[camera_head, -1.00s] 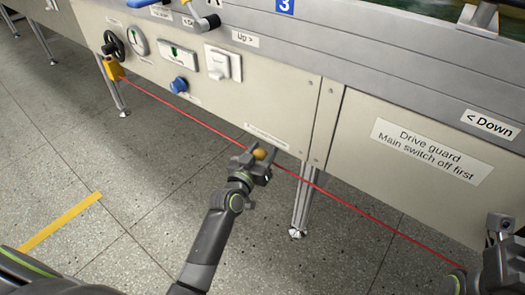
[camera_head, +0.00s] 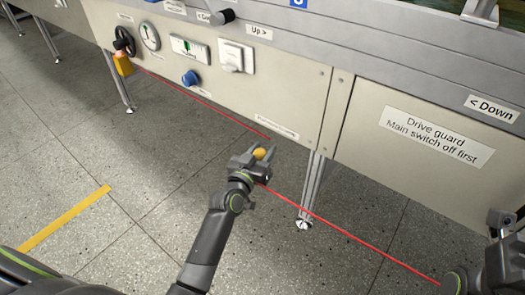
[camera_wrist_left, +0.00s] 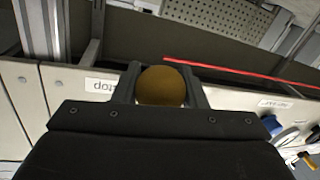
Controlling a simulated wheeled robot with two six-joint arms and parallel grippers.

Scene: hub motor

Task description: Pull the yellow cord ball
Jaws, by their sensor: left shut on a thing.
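The yellow cord ball (camera_head: 259,154) sits between the fingers of my left gripper (camera_head: 262,157), which is shut on it. In the left wrist view the ball (camera_wrist_left: 162,86) shows as a dark yellow round shape between both fingers. The red cord (camera_head: 205,104) runs from the upper left along the front of the machine to near the gripper, and continues to the lower right. Its two stretches do not line up at the gripper; the joint there is hidden. Part of my right arm shows at the lower right edge, with no fingers visible.
A metal leg (camera_head: 309,192) stands right of the gripper. The floor at left is clear, with a yellow stripe (camera_head: 65,218).

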